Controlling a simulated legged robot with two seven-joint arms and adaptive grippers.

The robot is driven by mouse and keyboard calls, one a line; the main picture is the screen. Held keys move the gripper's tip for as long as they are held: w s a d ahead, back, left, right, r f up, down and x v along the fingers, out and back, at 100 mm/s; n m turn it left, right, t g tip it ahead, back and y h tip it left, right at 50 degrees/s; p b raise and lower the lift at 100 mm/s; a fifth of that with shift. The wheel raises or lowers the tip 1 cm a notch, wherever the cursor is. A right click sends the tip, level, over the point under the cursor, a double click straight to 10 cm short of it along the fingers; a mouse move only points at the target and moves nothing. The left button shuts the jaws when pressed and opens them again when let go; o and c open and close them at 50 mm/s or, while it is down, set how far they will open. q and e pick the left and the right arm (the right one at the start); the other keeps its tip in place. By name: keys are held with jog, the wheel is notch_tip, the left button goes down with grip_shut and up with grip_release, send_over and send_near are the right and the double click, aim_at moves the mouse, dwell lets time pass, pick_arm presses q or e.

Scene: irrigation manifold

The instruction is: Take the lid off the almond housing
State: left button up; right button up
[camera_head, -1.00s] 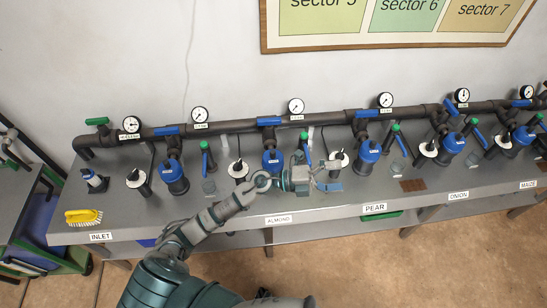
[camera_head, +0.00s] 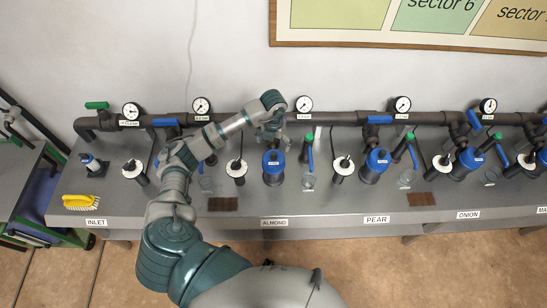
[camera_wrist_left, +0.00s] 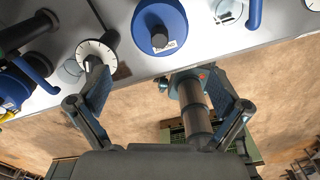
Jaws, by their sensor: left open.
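The almond housing (camera_head: 273,178) stands behind the ALMOND label (camera_head: 274,222) on the bench. Its round blue lid (camera_head: 273,155) is on top. In the left wrist view the blue lid (camera_wrist_left: 150,15) with a dark centre knob shows beyond the fingers. My left gripper (camera_head: 271,137) is above and behind the housing, pointing down, with its fingers spread and nothing between them. In the left wrist view the open fingers (camera_wrist_left: 158,85) stand apart from the lid. My right gripper is not in view.
A dark pipe (camera_head: 340,118) with gauges runs along the back. A green-handled valve (camera_head: 308,145) stands close right of the housing, and a white dial (camera_head: 236,168) on its left. The bench front before the housing is clear.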

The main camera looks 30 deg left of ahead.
aim_at(274, 157)
pick_arm(q)
jog(key=f, duration=0.3)
jog(key=w+f, duration=0.1)
jog(key=f, duration=0.2)
jog(key=shift+w+p, duration=0.2)
jog(key=shift+p, duration=0.1)
jog(key=shift+s+a+f, duration=0.1)
jog(key=shift+s+f, duration=0.1)
notch_tip(274, 157, down, 4)
jog(key=shift+s+a+f+p, duration=0.1)
jog(key=shift+f+p, duration=0.15)
jog(key=shift+p, duration=0.5)
jog(key=shift+f, duration=0.15)
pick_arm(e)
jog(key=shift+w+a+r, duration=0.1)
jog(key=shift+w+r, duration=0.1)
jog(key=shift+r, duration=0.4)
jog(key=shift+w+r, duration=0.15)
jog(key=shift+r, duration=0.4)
pick_arm(q)
jog(key=c, duration=0.9)
jog(key=shift+o, duration=0.2)
